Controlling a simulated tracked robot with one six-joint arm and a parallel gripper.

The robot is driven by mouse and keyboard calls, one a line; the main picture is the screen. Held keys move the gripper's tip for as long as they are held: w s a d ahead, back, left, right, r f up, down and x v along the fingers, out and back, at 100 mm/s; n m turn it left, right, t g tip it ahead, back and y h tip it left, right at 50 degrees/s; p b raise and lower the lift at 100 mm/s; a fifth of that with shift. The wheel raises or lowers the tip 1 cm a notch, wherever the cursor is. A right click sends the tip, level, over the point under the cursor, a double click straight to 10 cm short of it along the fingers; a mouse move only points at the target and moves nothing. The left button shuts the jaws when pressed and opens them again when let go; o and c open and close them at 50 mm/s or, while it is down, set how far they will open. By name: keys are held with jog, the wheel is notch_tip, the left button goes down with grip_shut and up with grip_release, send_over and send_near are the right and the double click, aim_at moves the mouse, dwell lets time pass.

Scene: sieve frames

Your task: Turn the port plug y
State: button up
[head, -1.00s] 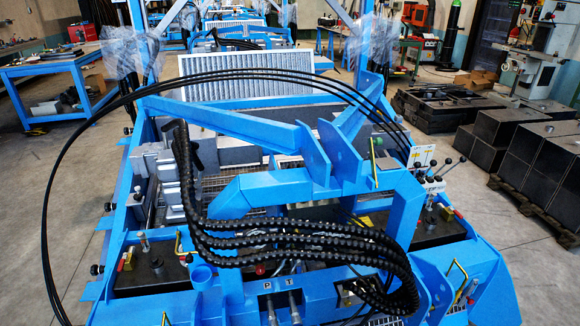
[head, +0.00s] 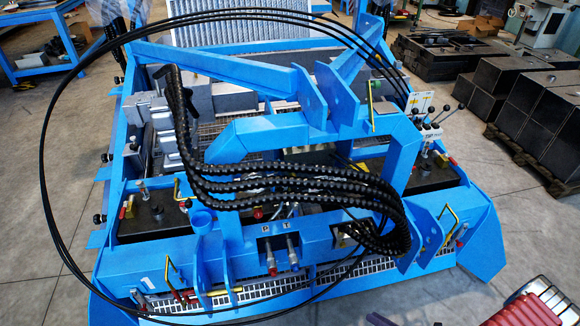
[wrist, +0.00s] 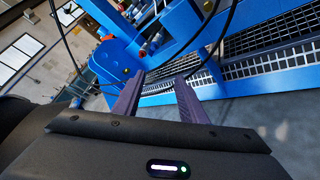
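Two port plugs or fittings, one at left (head: 271,258) and one at right (head: 292,250), stick out below the P and T marks on the blue frame's front beam (head: 320,243). No mark "y" is legible, so I cannot tell which is port plug y. My gripper (wrist: 160,76) shows in the wrist view with its two dark purple fingers apart and nothing between them. Beyond it are blue frame parts and a slotted metal strip (wrist: 270,85). In the head view I cannot make out the gripper's fingers.
Thick black ribbed hoses (head: 290,185) cross the frame above the fittings. A thin black cable (head: 43,190) loops widely at left and passes low in front. A lever block (head: 430,135) stands at right. Black boxes (head: 545,115) sit on a pallet. Grey floor (head: 535,235) is clear at right.

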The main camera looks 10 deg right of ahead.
jog(key=a+r+n+g+h, duration=0.25)
jog(key=r+n+g, duration=0.45)
jog(key=r+n, duration=0.85)
jog(key=a+r+n+g+h, duration=0.25)
jog(key=r+n+g, duration=0.45)
jog(key=r+n, duration=0.9)
jog(key=a+r+n+t+h, duration=0.2)
jog(key=a+r, duration=0.6)
jog(key=r, duration=0.5)
jog(key=a+r+n+t+h, duration=0.2)
jog(key=a+r+n+t, duration=0.3)
jog(key=a+r, duration=0.3)
notch_tip(320, 180, up, 5)
jog(key=shift+s+f+h, duration=0.15)
jog(key=shift+s+h, duration=0.05)
jog(key=shift+h, duration=0.2)
jog(key=shift+a, duration=0.1)
